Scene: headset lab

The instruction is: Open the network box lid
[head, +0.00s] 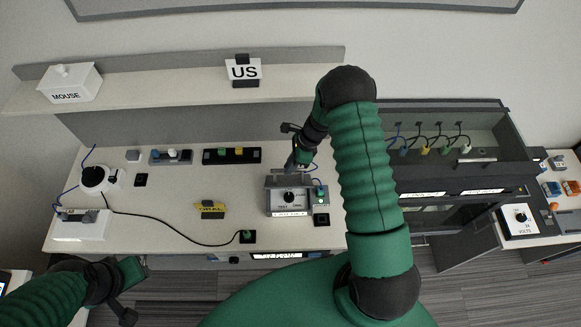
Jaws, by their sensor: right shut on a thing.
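A small grey box with a black dial and a white label, which I take to be the network box (289,200), stands on the bench right of the middle. Its label is too small to read. My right gripper (298,160) is at the back top edge of this box, shut on what looks like its lid (286,180). The jaws are small and partly hidden by my wrist, and the lid's angle cannot be made out. My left gripper (130,290) is low at the left, in front of the bench and away from the box; its jaws are unclear.
The bench (160,210) holds a yellow sign (210,209), a black cable (180,240), a round white device (95,178) and a black connector strip (232,156). A shelf behind holds a MOUSE box (64,83) and a US sign (243,71). A dark cabinet (440,180) stands right.

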